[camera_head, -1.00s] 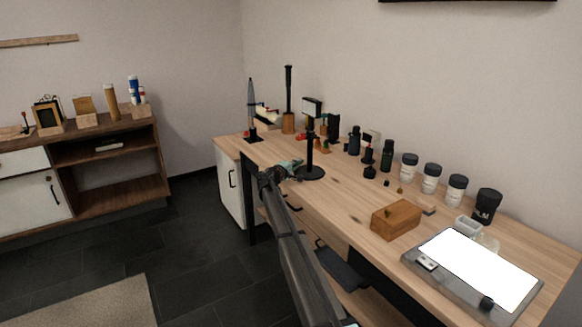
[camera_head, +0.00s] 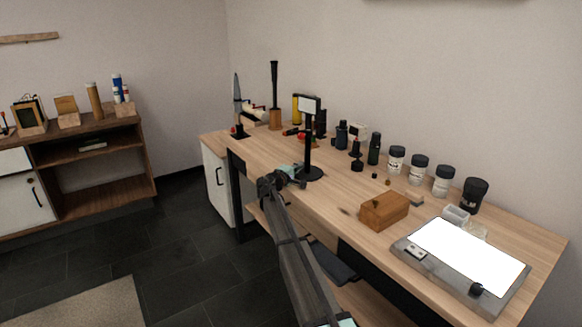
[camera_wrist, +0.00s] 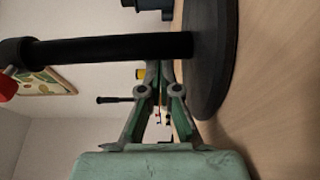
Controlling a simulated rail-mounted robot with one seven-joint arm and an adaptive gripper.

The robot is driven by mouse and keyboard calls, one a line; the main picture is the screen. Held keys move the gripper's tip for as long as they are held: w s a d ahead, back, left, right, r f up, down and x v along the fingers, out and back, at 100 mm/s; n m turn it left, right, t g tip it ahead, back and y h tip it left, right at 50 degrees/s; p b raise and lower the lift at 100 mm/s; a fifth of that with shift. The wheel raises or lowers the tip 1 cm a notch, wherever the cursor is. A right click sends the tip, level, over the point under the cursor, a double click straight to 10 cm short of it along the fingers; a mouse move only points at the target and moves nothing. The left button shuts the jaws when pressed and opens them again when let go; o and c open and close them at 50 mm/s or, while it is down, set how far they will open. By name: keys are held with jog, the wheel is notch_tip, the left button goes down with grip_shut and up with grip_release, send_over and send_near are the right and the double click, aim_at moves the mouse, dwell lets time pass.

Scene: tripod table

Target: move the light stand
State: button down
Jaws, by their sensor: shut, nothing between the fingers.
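My gripper (camera_head: 299,173) is low at the base, just left of the pole. In the wrist view the pole (camera_wrist: 110,50) runs sideways to the base (camera_wrist: 213,60). My fingers (camera_wrist: 158,72) are shut and empty, their tips close to the pole. I cannot tell whether they touch it.
A wooden box (camera_head: 384,210) and a light pad (camera_head: 468,258) lie to the right. Several bottles and jars (camera_head: 397,158) line the back. A tall black tool in a wooden holder (camera_head: 275,115) stands behind left. The table between the stand and box is clear.

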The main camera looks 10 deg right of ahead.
aim_at(334, 198)
jog(key=s+d+b, duration=0.1)
jog(key=s+d, duration=0.2)
jog(key=s, duration=0.3)
jog(key=s+d+b, duration=0.2)
jog(key=s+d, duration=0.1)
jog(key=s, duration=0.4)
jog(key=s+d+b, duration=0.2)
jog(key=s+d, duration=0.2)
jog(key=s, duration=0.2)
jog(key=shift+s, duration=0.4)
jog(key=shift+w, duration=0.1)
